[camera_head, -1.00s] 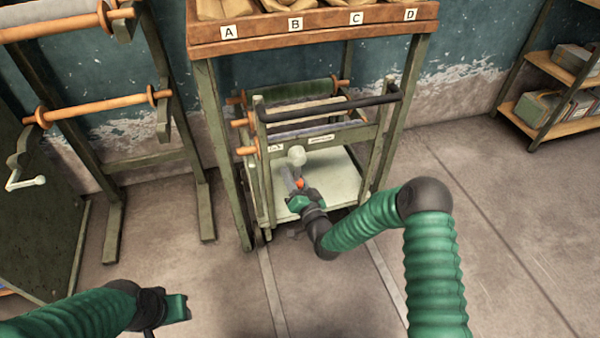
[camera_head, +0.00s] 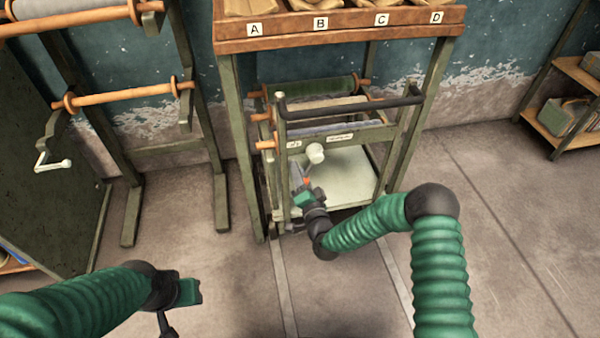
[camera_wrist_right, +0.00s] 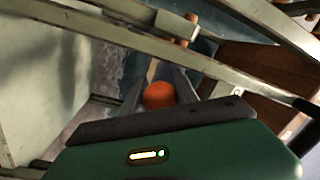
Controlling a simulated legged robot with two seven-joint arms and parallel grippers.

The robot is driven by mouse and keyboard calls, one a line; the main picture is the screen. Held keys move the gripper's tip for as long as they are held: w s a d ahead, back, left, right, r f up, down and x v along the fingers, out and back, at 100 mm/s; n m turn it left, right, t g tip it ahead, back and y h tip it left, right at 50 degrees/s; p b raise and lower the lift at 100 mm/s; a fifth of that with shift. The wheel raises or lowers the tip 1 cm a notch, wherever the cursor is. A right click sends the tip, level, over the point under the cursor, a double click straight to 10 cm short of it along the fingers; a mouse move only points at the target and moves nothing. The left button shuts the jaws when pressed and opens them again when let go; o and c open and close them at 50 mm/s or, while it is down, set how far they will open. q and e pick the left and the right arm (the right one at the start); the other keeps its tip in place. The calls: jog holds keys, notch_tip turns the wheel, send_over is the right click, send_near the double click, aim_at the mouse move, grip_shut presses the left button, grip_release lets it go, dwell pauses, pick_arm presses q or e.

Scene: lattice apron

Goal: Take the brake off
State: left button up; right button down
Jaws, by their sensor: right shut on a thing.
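The green-framed cart (camera_head: 405,130) stands under the wooden shelf, with a black push bar across its top. My right gripper (camera_head: 301,184) is low at the cart's left front. In the right wrist view, an orange ball knob (camera_wrist_right: 160,95) sits between its two grey fingers, and the gripper is shut on it. The knob shows as a small orange spot in the head view (camera_head: 307,181); its lever is mostly hidden. A white knob (camera_head: 315,153) is just above. My left gripper (camera_head: 190,292) is at lower left, away from the cart; its fingers are unclear.
The shelf (camera_head: 350,35) labelled A to D has legs on both sides of the cart. A roller rack (camera_head: 125,95) and a green panel with a white-handled crank (camera_head: 55,163) stand left. Another shelf (camera_head: 570,120) is far right. The floor in front is clear.

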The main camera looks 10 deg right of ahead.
jog(key=c, duration=0.9)
grip_release()
jog(key=shift+c, duration=0.2)
